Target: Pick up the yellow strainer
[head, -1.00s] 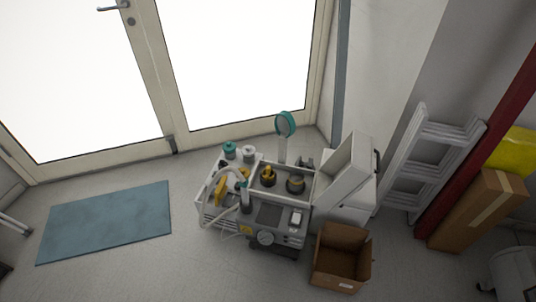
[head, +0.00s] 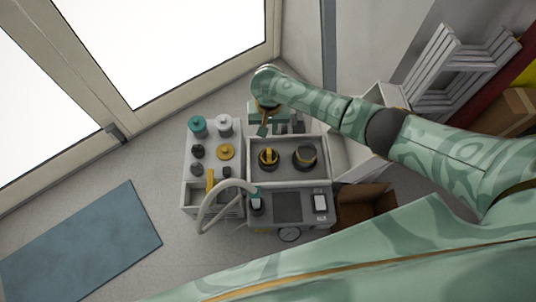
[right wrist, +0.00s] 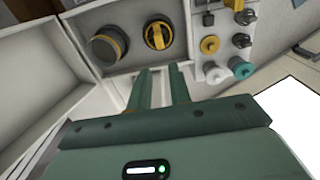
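A round part with a yellow bar-shaped top in a dark ring (head: 268,157) sits in the left of the machine's open white box; it also shows in the right wrist view (right wrist: 157,35). A flat yellow disc with a knob (head: 226,152) lies on the tray left of the box and shows in the right wrist view (right wrist: 211,45). I cannot tell for sure which is the strainer. My right gripper (head: 272,128) hovers at the box's far edge, fingers apart and empty. In the right wrist view the gripper (right wrist: 162,70) points toward the yellow-barred part. My left gripper is out of view.
A dark cylinder with a yellow band (head: 305,155) stands beside the yellow-barred part. Teal (head: 197,124) and white (head: 224,124) caps stand on the left tray. A hose (head: 208,208) arches in front. A cardboard box (head: 365,203) stands at right, partly covered by my arm.

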